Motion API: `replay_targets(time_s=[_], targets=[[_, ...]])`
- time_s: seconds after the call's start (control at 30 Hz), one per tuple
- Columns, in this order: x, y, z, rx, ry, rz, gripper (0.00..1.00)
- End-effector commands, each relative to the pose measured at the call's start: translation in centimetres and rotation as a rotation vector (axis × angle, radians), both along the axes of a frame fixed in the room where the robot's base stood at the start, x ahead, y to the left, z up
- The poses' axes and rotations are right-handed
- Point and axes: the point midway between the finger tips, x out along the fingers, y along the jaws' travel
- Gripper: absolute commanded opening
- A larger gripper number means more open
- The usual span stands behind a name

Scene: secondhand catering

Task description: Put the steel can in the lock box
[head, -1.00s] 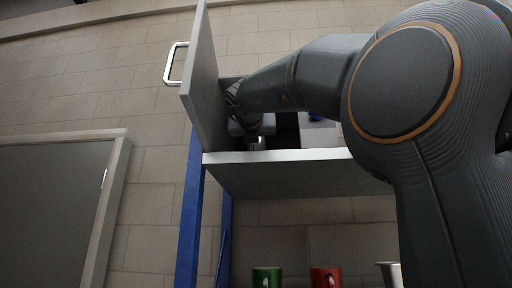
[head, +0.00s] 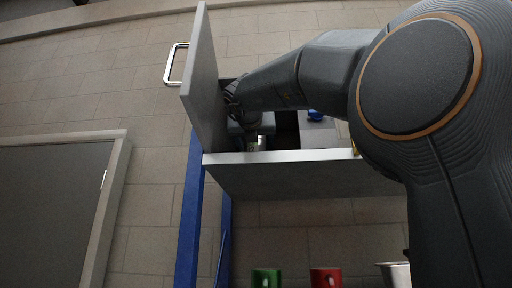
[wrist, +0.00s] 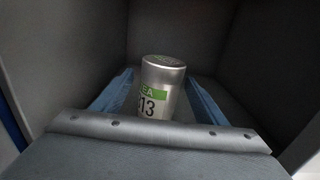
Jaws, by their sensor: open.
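The steel can (wrist: 158,88) is a silver cylinder with a green label band and the black number 13. It stands nearly upright inside the dark-walled lock box (wrist: 215,38) in the wrist view. My gripper (wrist: 160,92) is open, with one blue finger on each side of the can. I cannot tell whether either finger touches it. In the head view the lock box (head: 300,178) is grey with its front edge pale, and my arm reaches inside. A small silver part of the can (head: 257,144) shows there; the box floor is mostly hidden.
A grey door (head: 203,85) with a metal handle (head: 175,64) stands open at the left of the box. Blue posts (head: 190,215) hold the box up. A small blue thing (head: 316,115) lies at the right inside. A green mug (head: 266,278), red mug (head: 326,278) and metal vessel (head: 397,273) are below.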

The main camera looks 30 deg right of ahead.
Motion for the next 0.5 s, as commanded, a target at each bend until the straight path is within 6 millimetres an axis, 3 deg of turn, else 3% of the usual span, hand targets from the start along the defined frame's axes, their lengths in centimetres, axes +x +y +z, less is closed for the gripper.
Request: replay_targets(time_s=[0.3,0.5], targets=[[-5.5,3.9,-0.2,0.001,-0.004,0.005,0.66],[-8.0,5.5,-0.1,0.0,-0.002,0.004,0.66]])
